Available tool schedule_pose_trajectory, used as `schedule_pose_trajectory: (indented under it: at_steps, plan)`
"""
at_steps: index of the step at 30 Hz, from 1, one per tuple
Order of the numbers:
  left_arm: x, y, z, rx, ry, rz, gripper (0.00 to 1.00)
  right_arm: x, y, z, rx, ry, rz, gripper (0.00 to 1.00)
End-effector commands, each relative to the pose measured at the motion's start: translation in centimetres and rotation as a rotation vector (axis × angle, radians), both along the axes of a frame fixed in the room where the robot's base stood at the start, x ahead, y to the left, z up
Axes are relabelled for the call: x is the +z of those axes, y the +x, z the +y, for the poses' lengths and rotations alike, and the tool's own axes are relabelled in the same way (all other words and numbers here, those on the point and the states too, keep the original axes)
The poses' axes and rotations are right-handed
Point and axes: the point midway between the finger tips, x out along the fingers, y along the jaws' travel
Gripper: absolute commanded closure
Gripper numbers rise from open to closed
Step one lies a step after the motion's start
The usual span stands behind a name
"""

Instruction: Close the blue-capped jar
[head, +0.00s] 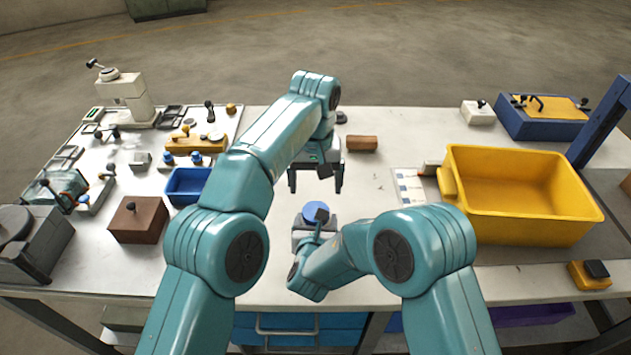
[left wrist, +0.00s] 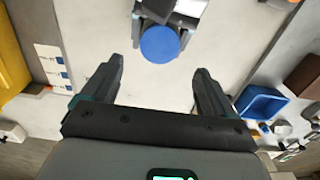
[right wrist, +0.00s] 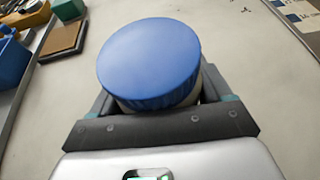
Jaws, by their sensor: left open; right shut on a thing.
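The blue-capped jar shows its blue cap (head: 316,211) in the middle of the table, near the front. In the right wrist view the round blue cap (right wrist: 150,62) sits on top of a pale jar body, and my right gripper (right wrist: 155,105) is shut around that body below the cap. My left gripper (head: 316,188) is open and empty above the table, beyond the jar. In the left wrist view its spread fingers (left wrist: 155,90) frame bare table, and the cap (left wrist: 160,43) lies past the fingertips. Whether the cap is fully seated cannot be told.
A yellow bin (head: 530,225) stands to the right and a small blue tray (head: 187,188) to the left. A brown block (head: 362,143) lies behind my left gripper. A brown box (head: 138,222) and several fixtures crowd the left side. Table around the jar is mostly clear.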

Motion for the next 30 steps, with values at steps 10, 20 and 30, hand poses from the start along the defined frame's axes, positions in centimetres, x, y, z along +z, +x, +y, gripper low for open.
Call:
schedule_pose_trajectory:
  at_steps: [10, 20, 30]
  plan:
    - [-0.2, 0.0, 0.0, 0.007, 0.001, 0.001, 0.13, 0.1, 0.0, 0.0, 0.0, 0.001, -0.002, 1.0]
    - [-4.8, 0.0, 0.0, 0.006, 0.001, 0.003, 0.13, 0.1, 0.0, 0.0, 0.0, 0.001, -0.003, 1.0]
    - [-7.9, 0.0, 0.0, 0.006, 0.0, 0.0, 0.13, 0.1, 0.0, 0.0, 0.0, 0.001, -0.003, 1.0]
